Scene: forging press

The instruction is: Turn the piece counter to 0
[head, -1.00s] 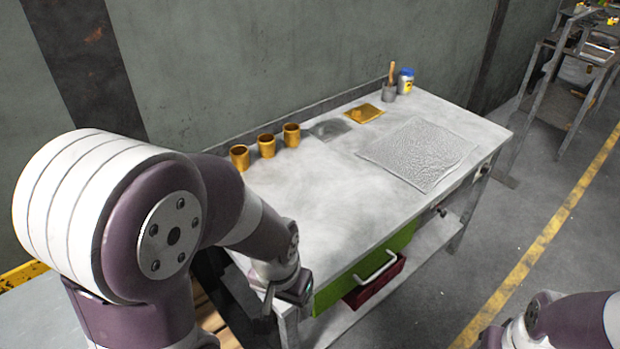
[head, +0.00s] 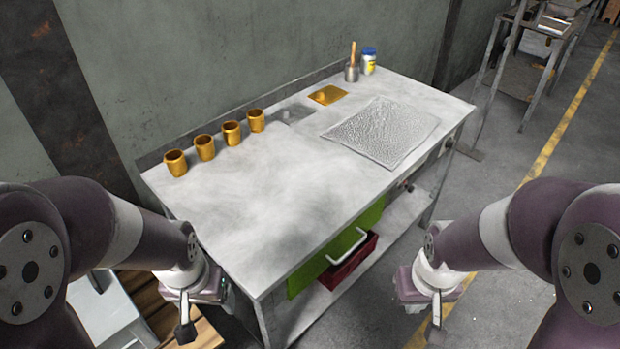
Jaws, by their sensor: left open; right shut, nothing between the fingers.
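I cannot clearly make out a piece counter. A small pale fitting with a dark face (head: 447,145) sits on the table's front side near its right end, too small to read. A dark knob-like part (head: 405,185) is on the same side, left of it. My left gripper (head: 186,322) is low at the table's left front corner, open and empty. My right gripper (head: 437,312) is in front of the table, shut with nothing in it, below and apart from these fittings. Both grippers' fingertips are only partly visible.
The grey table (head: 240,220) bears several brass cups (head: 205,147), a textured sheet (head: 382,132), a brass plate (head: 327,95), a brush pot (head: 352,73) and a blue-lidded jar (head: 369,61).

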